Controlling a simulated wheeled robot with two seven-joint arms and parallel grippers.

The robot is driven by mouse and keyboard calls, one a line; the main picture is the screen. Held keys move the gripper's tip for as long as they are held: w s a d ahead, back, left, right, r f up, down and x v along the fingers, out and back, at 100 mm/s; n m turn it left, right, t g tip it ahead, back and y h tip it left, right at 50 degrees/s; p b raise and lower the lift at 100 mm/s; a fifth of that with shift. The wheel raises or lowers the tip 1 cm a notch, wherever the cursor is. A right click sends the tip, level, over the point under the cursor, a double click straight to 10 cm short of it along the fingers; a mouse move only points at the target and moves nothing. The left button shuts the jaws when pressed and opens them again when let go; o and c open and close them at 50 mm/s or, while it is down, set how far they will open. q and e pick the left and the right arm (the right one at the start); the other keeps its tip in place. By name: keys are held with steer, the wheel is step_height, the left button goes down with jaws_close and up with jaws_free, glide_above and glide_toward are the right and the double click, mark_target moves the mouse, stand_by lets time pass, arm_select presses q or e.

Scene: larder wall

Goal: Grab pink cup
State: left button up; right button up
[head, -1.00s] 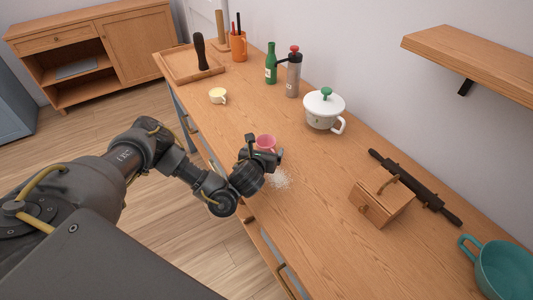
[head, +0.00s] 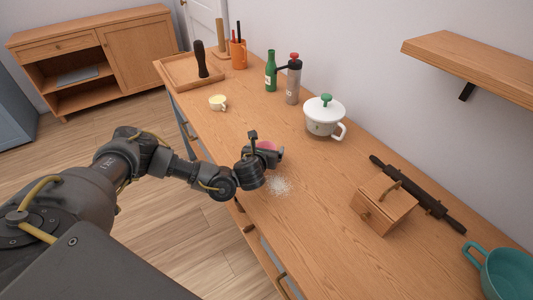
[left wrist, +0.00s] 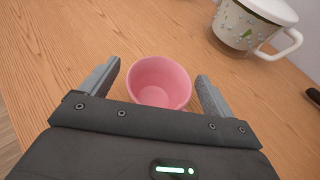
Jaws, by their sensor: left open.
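The pink cup (left wrist: 160,82) stands on the wooden counter between the two open fingers of my left gripper (left wrist: 158,92) in the left wrist view. A gap shows on each side of the cup, wider on the right. No handle of the cup shows. In the head view, my left gripper (head: 265,150) hides most of the pink cup (head: 267,145), and only part of its rim shows behind the gripper. My right gripper is not in view.
A white lidded pot (head: 322,117) stands behind and to the right of the cup.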

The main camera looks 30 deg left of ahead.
arm_select(q)
steer(key=c, duration=1.1)
